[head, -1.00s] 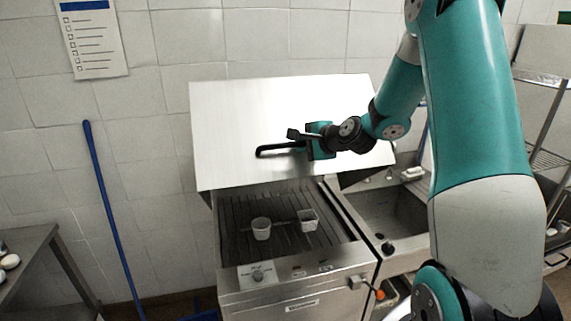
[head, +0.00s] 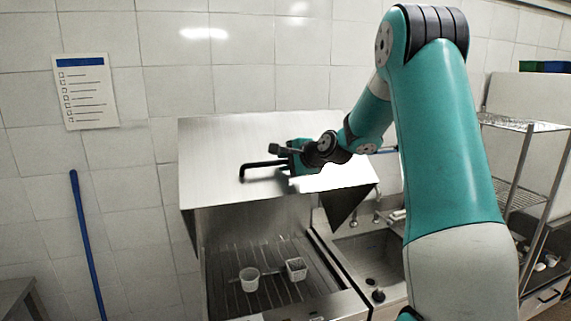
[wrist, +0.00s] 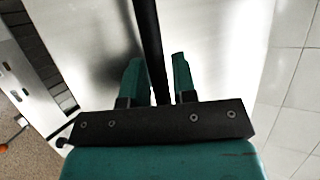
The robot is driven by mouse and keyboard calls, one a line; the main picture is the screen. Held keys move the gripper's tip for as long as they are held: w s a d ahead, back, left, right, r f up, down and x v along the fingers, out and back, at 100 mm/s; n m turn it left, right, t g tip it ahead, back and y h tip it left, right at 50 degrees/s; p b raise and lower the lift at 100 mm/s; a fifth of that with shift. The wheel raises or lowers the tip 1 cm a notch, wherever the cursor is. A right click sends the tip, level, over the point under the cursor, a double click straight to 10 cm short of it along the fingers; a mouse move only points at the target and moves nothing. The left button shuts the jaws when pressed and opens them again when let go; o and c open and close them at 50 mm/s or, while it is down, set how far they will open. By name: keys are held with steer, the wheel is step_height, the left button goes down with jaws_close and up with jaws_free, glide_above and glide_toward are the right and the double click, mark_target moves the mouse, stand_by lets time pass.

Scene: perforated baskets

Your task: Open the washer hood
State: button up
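The washer hood (head: 225,150) is a brushed steel cover, raised and tilted above the machine's tray. Its black bar handle (head: 262,170) sticks out from the front panel. My gripper (head: 292,160) is at the right part of this handle. In the wrist view, the handle (wrist: 150,50) runs between the two teal fingers of my gripper (wrist: 157,80). Part of the handle is hidden behind the gripper in the head view.
Two small white perforated baskets (head: 249,279) (head: 296,268) stand on the ribbed tray (head: 275,295) under the hood. A steel sink (head: 365,255) is to the right, with wire shelves (head: 515,160) beyond. A blue pole (head: 88,245) leans at the left wall.

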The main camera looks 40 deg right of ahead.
steer(key=shift+o, duration=1)
steer(key=b+v, duration=0.7)
steer(key=v, duration=1)
steer(key=shift+s+r, duration=0.15)
steer(key=a+f+n+g+y+b, duration=0.25)
steer(key=a+f+n, duration=0.4)
steer(key=a, duration=0.45)
steer(key=a+f+n+g+y+b, duration=0.25)
steer(key=a+f+n+b, duration=0.35)
steer(key=a, duration=0.5)
steer(key=s+a+f+n+g+h+b, duration=0.1)
steer(key=s+a+f+n+g+b, duration=0.2)
steer(key=s+a+f+n+g, duration=0.5)
steer(key=s+a+f+n, duration=0.6)
steer(key=s, duration=0.4)
steer(key=shift+f, duration=0.4)
